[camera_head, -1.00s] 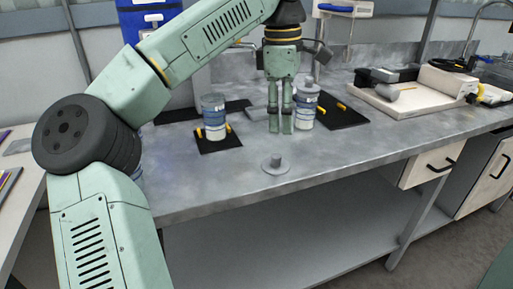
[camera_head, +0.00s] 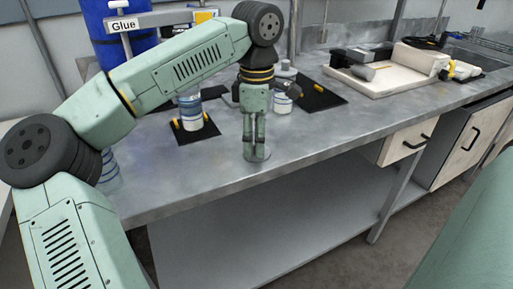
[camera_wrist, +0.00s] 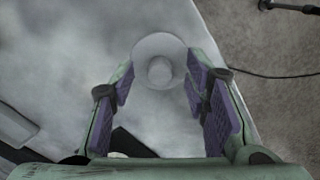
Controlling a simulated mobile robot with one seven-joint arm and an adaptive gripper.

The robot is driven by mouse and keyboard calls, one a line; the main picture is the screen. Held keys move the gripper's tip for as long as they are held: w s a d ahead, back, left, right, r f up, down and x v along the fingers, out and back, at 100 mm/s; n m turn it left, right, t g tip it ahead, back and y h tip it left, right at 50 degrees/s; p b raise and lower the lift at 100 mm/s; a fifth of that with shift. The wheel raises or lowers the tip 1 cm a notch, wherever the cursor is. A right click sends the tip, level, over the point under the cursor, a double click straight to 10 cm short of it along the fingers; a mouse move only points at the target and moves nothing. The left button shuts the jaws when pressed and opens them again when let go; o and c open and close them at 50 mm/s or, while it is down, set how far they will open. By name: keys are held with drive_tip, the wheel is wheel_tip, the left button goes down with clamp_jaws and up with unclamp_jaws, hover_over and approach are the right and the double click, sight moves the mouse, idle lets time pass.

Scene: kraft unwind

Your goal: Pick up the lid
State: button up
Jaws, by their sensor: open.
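The lid is a round grey disc with a raised knob, lying on the metal bench near its front edge. In the wrist view the lid (camera_wrist: 160,62) shows whole, with its knob between and just beyond the fingertips. My gripper (camera_head: 254,155) points down over the lid, fingers apart. In the wrist view my gripper (camera_wrist: 163,82) is open, with purple pads on both sides of the lid and nothing held. Whether a finger touches the lid cannot be told.
A container (camera_head: 190,112) stands on a black mat (camera_head: 205,133) left of my gripper. Another lidded container (camera_head: 282,98) stands behind, beside a second black mat (camera_head: 320,95). A beige tray (camera_head: 385,88) lies further right. The bench front (camera_head: 200,200) is clear.

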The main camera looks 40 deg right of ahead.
drive_tip(key=shift+f, duration=0.4)
drive_tip(key=c, duration=0.9)
